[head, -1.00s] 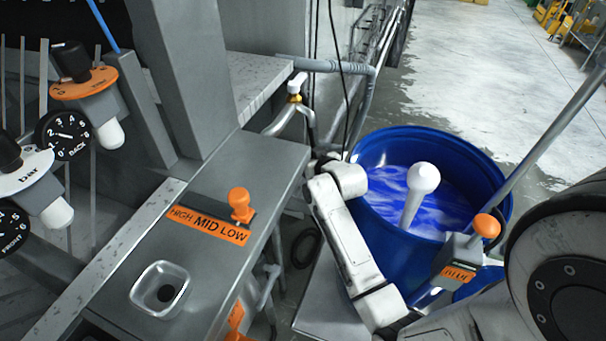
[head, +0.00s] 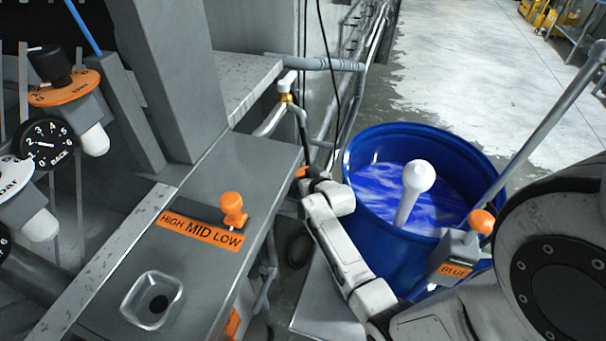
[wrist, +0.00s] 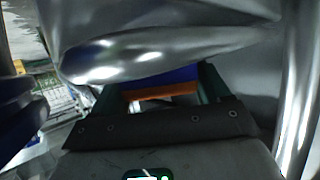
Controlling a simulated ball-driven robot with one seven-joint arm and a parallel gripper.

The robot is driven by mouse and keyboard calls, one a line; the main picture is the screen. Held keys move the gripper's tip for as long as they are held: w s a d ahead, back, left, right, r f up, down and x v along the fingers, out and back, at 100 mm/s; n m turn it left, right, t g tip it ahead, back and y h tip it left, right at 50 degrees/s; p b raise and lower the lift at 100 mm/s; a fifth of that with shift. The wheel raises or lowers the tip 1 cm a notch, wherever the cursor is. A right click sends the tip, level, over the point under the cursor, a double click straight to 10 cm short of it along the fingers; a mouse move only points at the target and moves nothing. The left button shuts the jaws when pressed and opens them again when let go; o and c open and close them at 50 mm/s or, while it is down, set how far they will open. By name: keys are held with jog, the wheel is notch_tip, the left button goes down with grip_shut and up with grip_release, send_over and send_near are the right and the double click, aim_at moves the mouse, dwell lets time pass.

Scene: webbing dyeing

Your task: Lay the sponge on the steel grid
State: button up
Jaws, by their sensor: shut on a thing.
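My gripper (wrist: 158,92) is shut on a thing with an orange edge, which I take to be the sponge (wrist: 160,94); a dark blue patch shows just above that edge. In the head view a small orange bit of it (head: 302,172) shows at the far end of my arm, left of the blue drum and by the thin pipes. My fingers are mostly hidden there. I cannot pick out the steel grid with certainty in either view.
A blue drum (head: 472,160) of blue liquid with a white ball-topped rod (head: 419,177) stands right of my arm. A grey counter (head: 205,270) with an orange lever (head: 233,208) is at left. Shiny curved metal (wrist: 150,45) is close above my gripper.

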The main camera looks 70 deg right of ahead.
jog(key=shift+f, duration=0.2)
jog(key=o, duration=1.1)
jog(key=shift+r, duration=0.1)
